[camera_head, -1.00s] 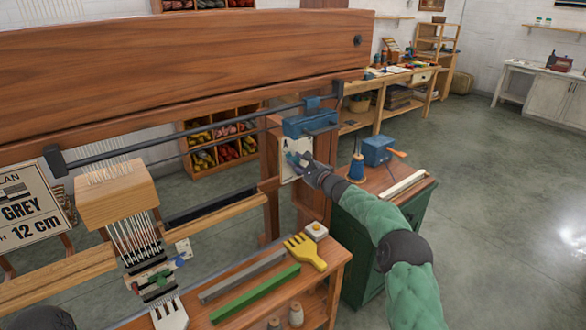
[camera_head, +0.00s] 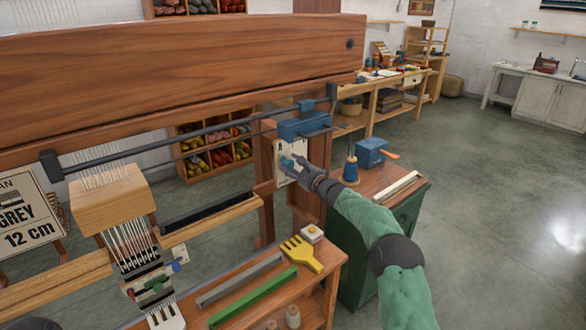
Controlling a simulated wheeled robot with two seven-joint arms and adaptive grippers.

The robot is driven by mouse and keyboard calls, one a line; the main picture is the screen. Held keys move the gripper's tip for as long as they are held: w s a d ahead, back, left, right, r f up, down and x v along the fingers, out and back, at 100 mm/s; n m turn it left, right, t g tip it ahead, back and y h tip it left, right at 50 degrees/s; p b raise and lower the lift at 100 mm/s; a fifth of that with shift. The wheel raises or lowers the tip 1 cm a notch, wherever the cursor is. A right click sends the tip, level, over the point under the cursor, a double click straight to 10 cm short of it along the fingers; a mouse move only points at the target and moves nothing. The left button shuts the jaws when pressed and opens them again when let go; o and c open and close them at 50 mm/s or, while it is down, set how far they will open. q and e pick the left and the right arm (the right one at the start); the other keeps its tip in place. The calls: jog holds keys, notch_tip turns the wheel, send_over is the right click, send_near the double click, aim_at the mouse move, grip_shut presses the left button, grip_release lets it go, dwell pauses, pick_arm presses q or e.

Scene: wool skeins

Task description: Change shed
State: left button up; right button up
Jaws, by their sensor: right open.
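A wooden loom frame carries a pale panel (camera_head: 283,150) on its right post, with a small teal part (camera_head: 287,162) on it. My right gripper (camera_head: 295,166) is open at this panel, its fingers beside the teal part. I cannot tell whether they touch it. A blue block (camera_head: 303,125) with a handle sits on the dark rail just above. At the left, a wooden block (camera_head: 112,198) holds many pale warp threads (camera_head: 133,246) running down to a small heddle area with red, green and blue parts. My left gripper is not in view.
A bench in front holds a green bar (camera_head: 252,297), a grey bar (camera_head: 240,278), a yellow comb (camera_head: 302,253) and a white-topped block (camera_head: 312,233). A green cabinet (camera_head: 372,254) with a blue box (camera_head: 371,152) stands right. The floor (camera_head: 490,220) farther right is clear.

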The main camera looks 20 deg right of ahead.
jog(key=v, duration=1.2)
dwell(0.6)
